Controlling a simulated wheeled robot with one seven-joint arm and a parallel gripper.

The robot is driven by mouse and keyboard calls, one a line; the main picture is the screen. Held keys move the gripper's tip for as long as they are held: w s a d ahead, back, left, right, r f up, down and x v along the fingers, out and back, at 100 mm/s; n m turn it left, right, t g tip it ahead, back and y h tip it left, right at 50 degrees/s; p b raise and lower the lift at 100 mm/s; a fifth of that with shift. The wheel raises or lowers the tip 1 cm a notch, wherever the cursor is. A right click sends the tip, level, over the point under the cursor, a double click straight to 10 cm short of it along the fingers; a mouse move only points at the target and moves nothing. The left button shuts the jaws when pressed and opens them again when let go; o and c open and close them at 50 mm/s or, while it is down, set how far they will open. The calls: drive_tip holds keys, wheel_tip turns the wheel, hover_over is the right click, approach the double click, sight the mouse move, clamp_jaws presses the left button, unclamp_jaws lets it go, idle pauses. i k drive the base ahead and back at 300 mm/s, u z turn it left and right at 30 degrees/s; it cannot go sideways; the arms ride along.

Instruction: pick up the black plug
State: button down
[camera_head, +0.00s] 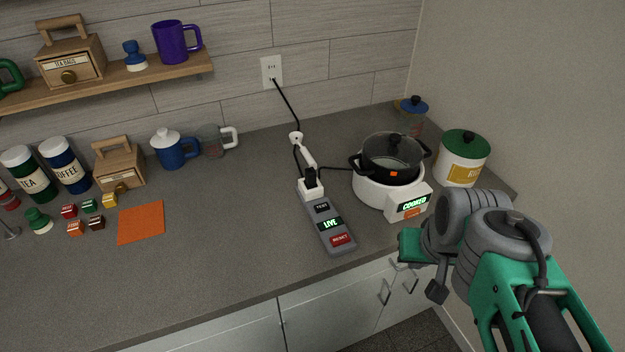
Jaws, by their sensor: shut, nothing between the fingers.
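The black plug (311,178) stands upright in the white socket end of a grey tester box (329,222) on the counter. A dark cord runs from it toward the pot's cooker at its right. My arm (490,235) comes in at the lower right, in front of the counter and well apart from the plug. I cannot make out any gripper fingers in this view. Nothing of my arm touches the plug.
A white cooker (376,194) with a black pot (390,160) and a display reading "COOKED" stands right of the plug. A white adapter (305,150) lies behind it, corded to the wall outlet (271,71). The counter left of the tester is clear up to an orange mat (141,222).

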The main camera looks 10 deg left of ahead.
sight(310, 181)
drive_tip(key=u, duration=0.55)
drive_tip(key=k, duration=0.65)
drive_tip(key=u, duration=1)
drive_tip(key=i, duration=1.05)
